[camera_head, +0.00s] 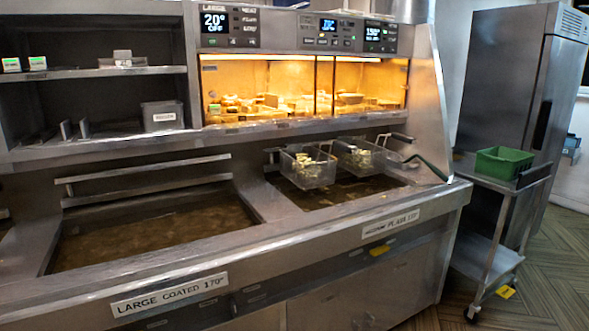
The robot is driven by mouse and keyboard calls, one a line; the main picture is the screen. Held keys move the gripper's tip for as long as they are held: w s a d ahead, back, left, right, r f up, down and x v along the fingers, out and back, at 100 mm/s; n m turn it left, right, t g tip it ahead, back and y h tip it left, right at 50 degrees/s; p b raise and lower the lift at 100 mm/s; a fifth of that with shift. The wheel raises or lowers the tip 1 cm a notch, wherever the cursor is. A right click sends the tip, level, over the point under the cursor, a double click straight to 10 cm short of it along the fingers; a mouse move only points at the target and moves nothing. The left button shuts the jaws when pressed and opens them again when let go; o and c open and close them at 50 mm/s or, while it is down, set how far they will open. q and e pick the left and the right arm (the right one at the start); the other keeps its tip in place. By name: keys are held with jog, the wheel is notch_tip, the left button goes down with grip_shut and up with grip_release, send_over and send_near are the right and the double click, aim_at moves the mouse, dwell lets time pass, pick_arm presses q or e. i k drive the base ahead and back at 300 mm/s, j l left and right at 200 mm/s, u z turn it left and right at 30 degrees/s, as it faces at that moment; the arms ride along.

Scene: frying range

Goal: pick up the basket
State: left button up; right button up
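Two wire fry baskets hang over the right fryer vat at the back of the frying range. The left basket (308,167) holds pale food pieces and sits above the oil. The right basket (358,155) also holds pale food, and a dark green handle (428,166) reaches from near it to the right. Neither of my grippers shows in this view.
The large left vat (150,235) holds brown oil and has no basket in it. A lit warming cabinet (300,90) stands behind the vats. A steel cart (500,180) with a green bin (503,163) stands at the right.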

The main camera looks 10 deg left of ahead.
aim_at(308, 167)
jog(key=i+l+u, duration=0.2)
jog(key=u, duration=0.25)
jog(key=i+l+u, duration=0.2)
jog(key=l+u, duration=0.25)
jog(key=j, duration=0.1)
